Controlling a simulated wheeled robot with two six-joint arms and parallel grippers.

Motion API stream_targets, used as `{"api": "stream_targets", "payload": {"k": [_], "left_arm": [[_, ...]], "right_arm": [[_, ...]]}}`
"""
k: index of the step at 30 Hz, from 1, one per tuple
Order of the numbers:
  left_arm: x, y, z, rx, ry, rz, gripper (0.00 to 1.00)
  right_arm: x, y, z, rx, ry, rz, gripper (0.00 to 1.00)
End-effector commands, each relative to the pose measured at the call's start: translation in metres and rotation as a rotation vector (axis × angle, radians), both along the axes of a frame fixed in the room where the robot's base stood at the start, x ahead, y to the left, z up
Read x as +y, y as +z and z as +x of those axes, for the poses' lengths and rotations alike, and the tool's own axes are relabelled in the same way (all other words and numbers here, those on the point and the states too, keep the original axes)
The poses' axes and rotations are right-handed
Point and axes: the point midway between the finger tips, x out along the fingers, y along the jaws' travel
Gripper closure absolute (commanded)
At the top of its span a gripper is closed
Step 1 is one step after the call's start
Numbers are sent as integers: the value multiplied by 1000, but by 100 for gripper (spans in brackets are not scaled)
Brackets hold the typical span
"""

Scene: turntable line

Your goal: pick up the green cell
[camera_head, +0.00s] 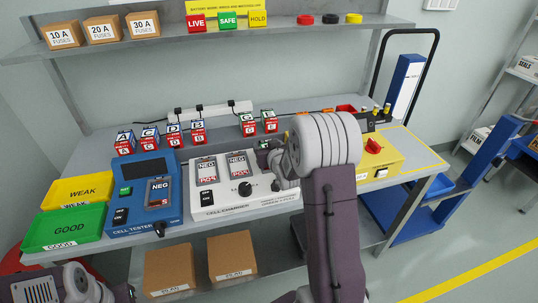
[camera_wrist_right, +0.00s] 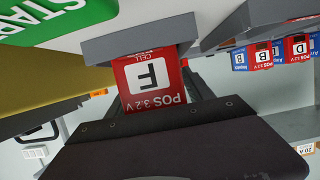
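Two cells with green tops and red lower labels, G (camera_head: 248,124) and E (camera_head: 269,121), stand on the bench behind the charger. A cell marked F (camera_wrist_right: 152,80), with a red POS 3.2 V face, shows in the right wrist view between the dark finger parts of my right gripper (camera_wrist_right: 155,100). A grey bar covers one end of it, and its other colour is hidden. In the head view my right gripper (camera_head: 272,160) is over the charger's back right, mostly hidden by its wrist. Contact with cell F is unclear. My left arm shows at the bottom left, fingers out of view.
The white cell charger (camera_head: 228,205) and blue cell tester (camera_head: 143,222) stand in front of cells A, C, D and B. Yellow WEAK (camera_head: 75,190) and green GOOD (camera_head: 62,230) trays are at the left. A yellow box with a red knob (camera_head: 373,146) is at the right.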

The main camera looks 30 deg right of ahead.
Motion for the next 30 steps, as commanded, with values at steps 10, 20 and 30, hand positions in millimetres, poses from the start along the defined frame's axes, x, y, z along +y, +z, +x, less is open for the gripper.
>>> {"api": "stream_targets", "payload": {"k": [10,20,30], "left_arm": [[0,0,0,0,0,0,100],[0,4,0,0,0,0,100],[0,16,0,0,0,0,100]], "right_arm": [[0,1,0,-3,0,-1,100],[0,13,0,-5,0,-1,100],[-16,60,-22,-6,-6,-2,100]]}}
